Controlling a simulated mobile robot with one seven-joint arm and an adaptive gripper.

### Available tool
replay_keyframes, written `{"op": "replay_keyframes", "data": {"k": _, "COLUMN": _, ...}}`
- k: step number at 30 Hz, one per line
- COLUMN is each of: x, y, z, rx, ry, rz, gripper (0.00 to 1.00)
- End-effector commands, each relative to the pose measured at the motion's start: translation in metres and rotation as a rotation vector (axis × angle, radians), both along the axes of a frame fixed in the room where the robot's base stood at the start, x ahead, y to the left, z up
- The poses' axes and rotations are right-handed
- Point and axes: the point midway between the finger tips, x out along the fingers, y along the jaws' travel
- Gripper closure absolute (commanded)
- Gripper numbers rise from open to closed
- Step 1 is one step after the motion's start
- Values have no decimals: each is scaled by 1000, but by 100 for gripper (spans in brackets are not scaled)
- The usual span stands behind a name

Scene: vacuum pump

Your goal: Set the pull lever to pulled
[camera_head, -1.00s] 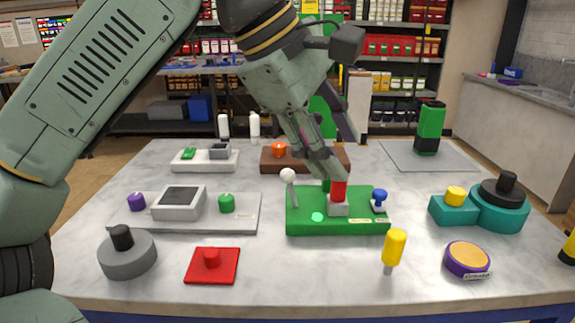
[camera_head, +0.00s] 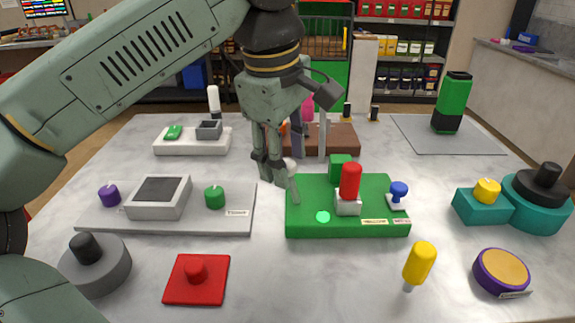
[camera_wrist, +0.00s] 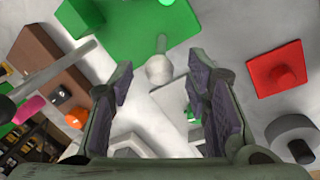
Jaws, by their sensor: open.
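The green base (camera_head: 300,222) stands on the table with a white ball-topped lever at its left end, a red handle (camera_head: 350,182) on a white block, and a blue knob (camera_head: 398,190). The lever's white ball (camera_head: 290,165) sits on a thin rod leaning slightly. My gripper (camera_head: 276,182) is open, pointing down beside the lever, with nothing held.
A grey panel (camera_head: 240,227) with a screen box and knobs lies left of the base. A brown block (camera_head: 340,138) with a tall grey rod stands behind.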

Motion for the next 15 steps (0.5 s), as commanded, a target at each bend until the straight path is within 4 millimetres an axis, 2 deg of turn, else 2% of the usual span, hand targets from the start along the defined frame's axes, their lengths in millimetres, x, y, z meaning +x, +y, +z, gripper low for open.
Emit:
{"op": "replay_keyframes", "data": {"k": 6, "x": 3, "y": -2, "z": -22, "rx": 0, "ry": 1, "rz": 1, "gripper": 56}}
{"op": "replay_keyframes", "data": {"k": 15, "x": 4, "y": -2, "z": -25, "rx": -1, "ry": -1, "rz": 1, "gripper": 56}}
